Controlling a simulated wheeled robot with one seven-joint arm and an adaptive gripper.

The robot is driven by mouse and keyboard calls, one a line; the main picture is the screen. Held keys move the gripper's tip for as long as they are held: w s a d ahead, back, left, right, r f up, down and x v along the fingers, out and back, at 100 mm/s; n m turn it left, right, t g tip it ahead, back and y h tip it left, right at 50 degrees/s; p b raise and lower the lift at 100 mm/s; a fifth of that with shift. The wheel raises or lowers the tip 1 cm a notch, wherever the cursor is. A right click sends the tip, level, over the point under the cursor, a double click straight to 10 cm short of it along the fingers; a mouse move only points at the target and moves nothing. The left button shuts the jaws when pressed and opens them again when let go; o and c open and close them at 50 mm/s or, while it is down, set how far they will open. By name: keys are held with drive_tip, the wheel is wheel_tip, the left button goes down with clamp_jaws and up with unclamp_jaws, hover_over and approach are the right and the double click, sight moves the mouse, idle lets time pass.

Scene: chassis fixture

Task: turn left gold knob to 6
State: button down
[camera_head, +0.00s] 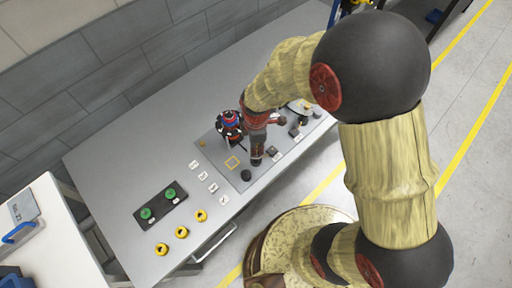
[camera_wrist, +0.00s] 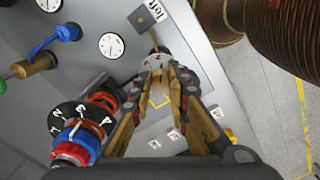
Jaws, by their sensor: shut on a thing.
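A flat grey panel (camera_wrist: 110,15) carries a tag reading "left" (camera_wrist: 152,10) in the wrist view. Below it a gold pointer or stem (camera_wrist: 154,40) rises from a pale round piece with dark marks (camera_wrist: 156,61), seemingly the left gold knob. My gripper (camera_wrist: 162,76) has its two fingers closed around this piece, which partly hides it. The number it points to is too small to read. In the head view my gripper (camera_head: 256,155) is low over the grey fixture plate (camera_head: 215,146), and the knob cannot be made out there.
A black numbered dial with red and blue rings (camera_wrist: 75,125) stands close to my left finger. White gauges (camera_wrist: 112,45), a blue-handled brass valve (camera_wrist: 40,62) and a yellow square outline (camera_head: 232,162) are nearby.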

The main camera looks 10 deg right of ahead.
drive_tip(key=m, duration=0.6)
drive_tip(key=shift+m, duration=0.7)
drive_tip(key=m, duration=0.6)
drive_tip(key=c, duration=1.8)
unclamp_jaws()
drive_tip(key=shift+c, duration=0.2)
drive_tip(key=shift+p, duration=0.35)
wheel_tip(320, 180, up, 7)
drive_tip(key=p, duration=0.5)
drive_tip(key=shift+r, duration=0.1)
